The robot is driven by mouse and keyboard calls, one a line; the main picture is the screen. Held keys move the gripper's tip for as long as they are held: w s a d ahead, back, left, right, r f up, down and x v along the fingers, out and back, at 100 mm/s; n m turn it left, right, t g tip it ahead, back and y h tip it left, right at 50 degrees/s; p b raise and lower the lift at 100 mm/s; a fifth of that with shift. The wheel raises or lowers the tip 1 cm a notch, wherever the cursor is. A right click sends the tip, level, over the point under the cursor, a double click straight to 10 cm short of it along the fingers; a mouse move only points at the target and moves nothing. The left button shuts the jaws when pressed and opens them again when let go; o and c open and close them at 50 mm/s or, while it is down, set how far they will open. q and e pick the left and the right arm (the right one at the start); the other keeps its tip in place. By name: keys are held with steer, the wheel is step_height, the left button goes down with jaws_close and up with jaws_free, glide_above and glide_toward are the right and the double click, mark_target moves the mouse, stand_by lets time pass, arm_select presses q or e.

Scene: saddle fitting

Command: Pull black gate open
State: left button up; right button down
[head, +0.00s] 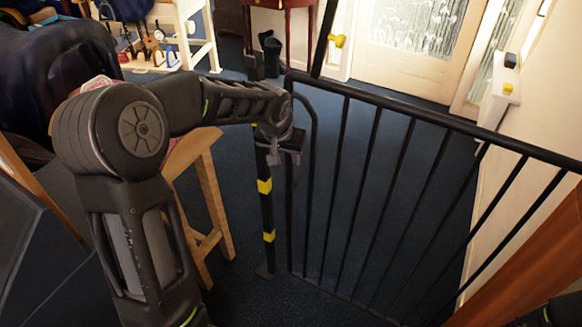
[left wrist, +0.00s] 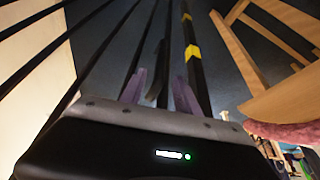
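The black gate (head: 345,190) spans from the middle to the right of the head view, with thin upright bars under a top rail. Its bars also show in the left wrist view (left wrist: 92,62). At its left end, beside a rounded upright, stands a black post (head: 266,215) with yellow bands, also in the left wrist view (left wrist: 192,52). My left gripper (head: 284,158) is at this end, near the post top. In the left wrist view its two purplish fingers (left wrist: 158,88) are apart, with a dark bar showing between them. Whether they touch it is unclear.
A wooden stool (head: 208,190) stands close left of the post, beneath my left arm. A white wall (head: 520,125) borders the gate on the right. Dark blue carpet (head: 400,165) lies clear behind the gate, up to a glazed door (head: 405,65).

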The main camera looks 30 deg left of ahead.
mark_target(290, 169)
arm_select(q)
steer(key=shift+x, duration=4)
steer(key=shift+c, duration=0.5)
jaws_close()
